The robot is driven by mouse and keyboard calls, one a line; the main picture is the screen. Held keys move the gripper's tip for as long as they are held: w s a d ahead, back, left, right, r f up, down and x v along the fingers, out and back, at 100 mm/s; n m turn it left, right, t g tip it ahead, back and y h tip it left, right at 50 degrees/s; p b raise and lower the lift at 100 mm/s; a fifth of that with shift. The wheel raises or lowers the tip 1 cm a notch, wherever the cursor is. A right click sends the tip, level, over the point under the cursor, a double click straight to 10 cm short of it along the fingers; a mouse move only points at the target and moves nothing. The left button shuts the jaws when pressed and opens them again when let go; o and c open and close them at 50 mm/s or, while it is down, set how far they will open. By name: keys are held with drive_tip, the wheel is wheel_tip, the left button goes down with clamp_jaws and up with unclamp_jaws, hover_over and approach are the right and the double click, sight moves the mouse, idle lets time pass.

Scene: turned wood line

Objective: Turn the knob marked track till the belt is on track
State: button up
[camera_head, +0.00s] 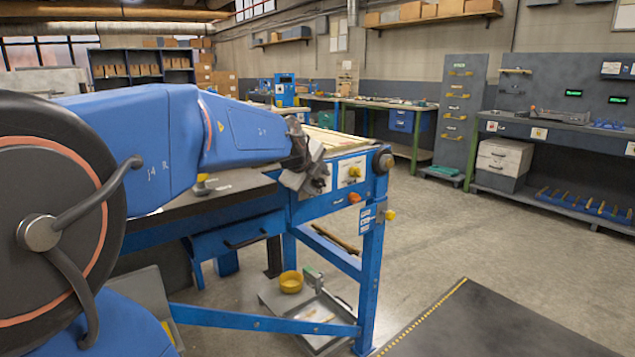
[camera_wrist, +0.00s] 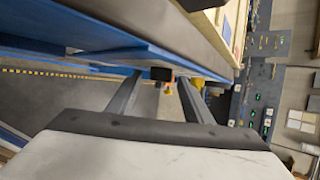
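The blue belt machine (camera_head: 345,235) has a pale belt (camera_head: 335,140) on top. On its near end a white panel (camera_head: 344,166) bears a yellow knob (camera_head: 354,171). An orange knob (camera_head: 354,198) sits below it, and a yellow knob (camera_head: 390,215) is on the leg. I cannot read which is marked track. My gripper (camera_head: 298,172) is at the end of my blue arm, just left of the panel. In the wrist view its two grey fingers (camera_wrist: 162,88) are apart, with a small black part (camera_wrist: 161,73) and an orange one showing between them. Whether they touch is unclear.
A dark mat (camera_head: 500,325) with a yellow edge lies in front. Workbenches (camera_head: 560,135) stand at the right, with clear floor between.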

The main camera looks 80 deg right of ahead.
drive_tip(key=v, duration=1.7)
drive_tip(key=shift+a+r, duration=0.15)
